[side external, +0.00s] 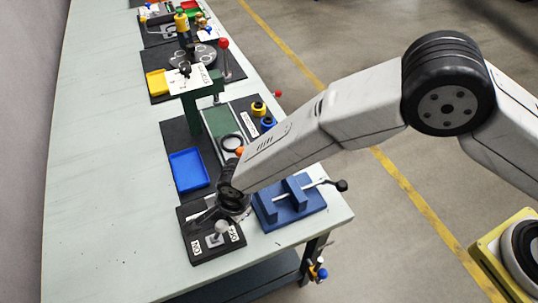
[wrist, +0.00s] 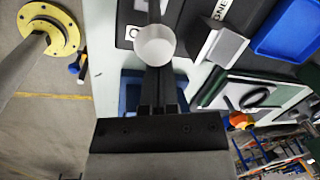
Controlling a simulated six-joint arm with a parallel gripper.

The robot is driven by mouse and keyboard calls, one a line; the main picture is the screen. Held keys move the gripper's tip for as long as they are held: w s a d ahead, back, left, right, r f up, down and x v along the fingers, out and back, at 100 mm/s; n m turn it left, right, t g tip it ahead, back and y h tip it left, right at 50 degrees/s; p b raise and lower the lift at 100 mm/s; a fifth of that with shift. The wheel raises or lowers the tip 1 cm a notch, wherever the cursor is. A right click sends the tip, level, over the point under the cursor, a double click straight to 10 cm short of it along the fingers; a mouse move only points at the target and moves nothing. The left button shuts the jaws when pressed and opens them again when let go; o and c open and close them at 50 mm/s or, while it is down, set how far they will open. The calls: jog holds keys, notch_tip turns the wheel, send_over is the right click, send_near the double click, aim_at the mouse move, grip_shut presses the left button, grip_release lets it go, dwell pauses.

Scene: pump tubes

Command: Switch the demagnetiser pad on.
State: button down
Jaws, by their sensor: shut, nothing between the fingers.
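The demagnetiser pad is a black box (side external: 204,254) at the near end of the bench, with white ON and OFF labels on top. Its lever has a pale round knob (side external: 221,226) and stands between the two labels. The knob shows large in the wrist view (wrist: 155,45), just past my fingertips. My gripper (wrist: 160,80) is shut and empty. In the side view my gripper (side external: 232,203) is low over the pad's far right side, close to the knob and covering part of the pad. I cannot tell whether the fingers touch the knob.
A blue vise-like fixture (side external: 288,208) with a black-ended bar stands right of the pad. A blue tray (side external: 188,169) lies behind the pad, beside a green board (side external: 222,135). A green press stand (side external: 192,115) rises farther back. The bench's left side is bare.

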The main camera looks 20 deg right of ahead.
jog(key=shift+a+r+h, duration=0.25)
jog(key=shift+a+h, duration=0.15)
jog(key=shift+h, duration=0.2)
dwell(0.3)
jog(key=shift+a+r+h, duration=0.3)
jog(key=shift+a+h, duration=0.25)
jog(key=shift+h, duration=0.15)
jog(key=shift+a+r, duration=0.15)
jog(key=shift+a, duration=0.55)
jog(key=shift+a+r, duration=0.15)
jog(key=shift+a, duration=0.5)
jog(key=shift+s+a, duration=0.1)
jog(key=shift+a, duration=1.15)
jog(key=shift+d, duration=0.1)
jog(key=shift+w+d+r, duration=0.25)
jog(key=shift+w+d, duration=0.1)
jog(key=shift+d, duration=0.25)
jog(key=shift+w+d+r, duration=0.25)
jog(key=shift+w+d, duration=0.1)
jog(key=shift+d, duration=0.25)
jog(key=shift+w+d+r, duration=0.25)
jog(key=shift+w+d, duration=0.1)
jog(key=shift+d, duration=0.25)
jog(key=s+a+r, duration=0.1)
jog(key=a+r, duration=0.5)
jog(key=r, duration=0.1)
jog(key=shift+s+a+r, duration=0.15)
jog(key=shift+a+r, duration=0.05)
